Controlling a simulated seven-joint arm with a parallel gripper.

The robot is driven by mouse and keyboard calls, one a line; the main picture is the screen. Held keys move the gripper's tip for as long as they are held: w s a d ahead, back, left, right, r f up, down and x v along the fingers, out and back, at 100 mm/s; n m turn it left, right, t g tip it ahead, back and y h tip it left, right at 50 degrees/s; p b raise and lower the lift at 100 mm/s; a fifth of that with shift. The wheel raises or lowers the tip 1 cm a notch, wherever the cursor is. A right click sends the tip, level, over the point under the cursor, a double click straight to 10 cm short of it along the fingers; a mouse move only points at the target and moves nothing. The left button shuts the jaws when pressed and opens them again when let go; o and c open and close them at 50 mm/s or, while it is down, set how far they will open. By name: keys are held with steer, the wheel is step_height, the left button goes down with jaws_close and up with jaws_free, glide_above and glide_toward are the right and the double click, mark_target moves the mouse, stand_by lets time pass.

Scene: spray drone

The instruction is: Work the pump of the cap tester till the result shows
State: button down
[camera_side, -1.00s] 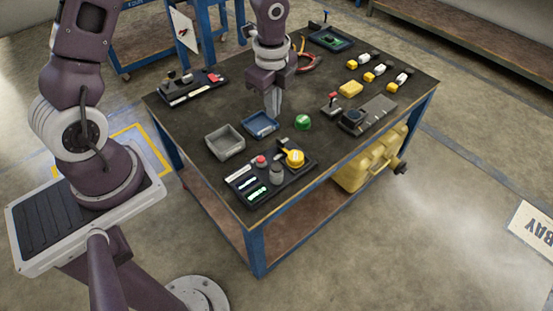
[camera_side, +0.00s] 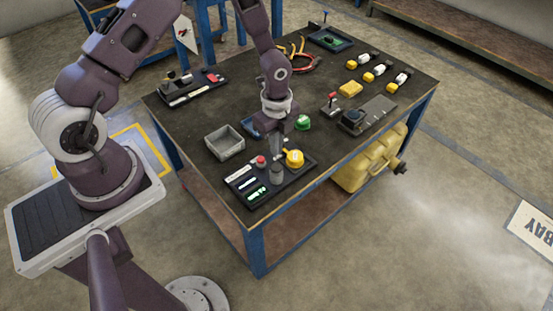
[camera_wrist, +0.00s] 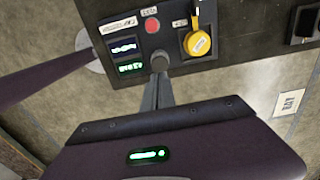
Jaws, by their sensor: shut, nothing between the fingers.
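The cap tester (camera_side: 270,184) is a black panel at the near corner of the bench, and it fills the top of the wrist view (camera_wrist: 178,22). It carries a grey round pump knob (camera_side: 277,177), a red button (camera_side: 260,161), a yellow cap (camera_side: 294,158) on its station, and two small lit displays. One display (camera_wrist: 124,47) shows pale blue marks, the other (camera_wrist: 130,67) green marks; I cannot read either. My gripper (camera_side: 276,158) is shut and empty, pointing down just over the pump knob (camera_wrist: 160,60). I cannot tell whether the fingertips touch it.
A grey bin (camera_side: 225,142) and a partly hidden blue tray (camera_side: 250,127) lie left of my gripper. A green cap (camera_side: 303,123) sits close behind it.

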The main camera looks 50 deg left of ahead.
mark_target(276, 167)
step_height(276, 167, down, 6)
steer(key=shift+f, duration=0.1)
stand_by(0.4)
steer(key=shift+f, duration=1)
step_height(276, 167, up, 14)
steer(key=shift+r, duration=0.2)
steer(key=shift+w, duration=0.1)
